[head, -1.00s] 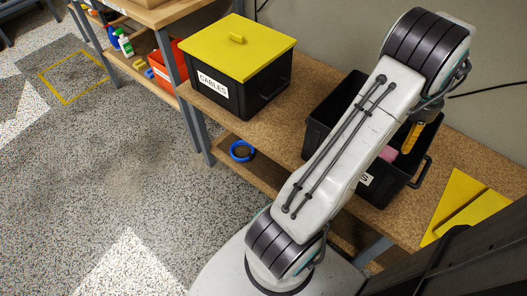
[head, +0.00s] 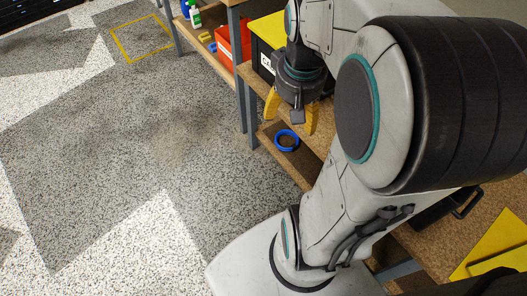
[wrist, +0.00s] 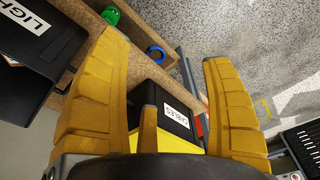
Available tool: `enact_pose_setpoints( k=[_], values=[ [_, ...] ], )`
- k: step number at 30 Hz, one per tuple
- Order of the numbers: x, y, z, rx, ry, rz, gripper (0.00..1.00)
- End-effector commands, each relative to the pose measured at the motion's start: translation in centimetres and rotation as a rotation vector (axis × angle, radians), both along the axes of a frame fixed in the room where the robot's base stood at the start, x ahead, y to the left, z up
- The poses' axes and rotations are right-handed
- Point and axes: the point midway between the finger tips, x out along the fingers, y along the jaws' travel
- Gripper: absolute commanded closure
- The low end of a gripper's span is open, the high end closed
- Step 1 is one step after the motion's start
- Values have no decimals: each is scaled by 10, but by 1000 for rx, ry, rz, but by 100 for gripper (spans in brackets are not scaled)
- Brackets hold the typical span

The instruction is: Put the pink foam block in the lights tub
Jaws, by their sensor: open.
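The pink foam block is not visible in either current view.
The cables tub (head: 264,50) with its yellow lid stands on the bench; it also shows in the wrist view (wrist: 175,115). A blue ring (head: 287,140) lies on the lower shelf. A yellow panel (head: 500,240) lies at the right. The speckled floor at left is clear.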

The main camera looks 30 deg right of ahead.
Motion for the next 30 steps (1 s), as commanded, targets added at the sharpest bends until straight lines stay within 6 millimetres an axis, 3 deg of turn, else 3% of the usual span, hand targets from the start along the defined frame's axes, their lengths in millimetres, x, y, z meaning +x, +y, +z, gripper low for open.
enact_pose_setpoints(
  k=[1,3,10,16,30],
  values=[
    [-5,24,1,-5,-13,75,26],
    [-13,48,1,-7,-23,155,26],
    [-41,96,-5,-8,-48,341,26],
    [-52,110,-8,-8,-57,408,26],
    [-54,111,-9,-8,-57,414,26]
  ],
)
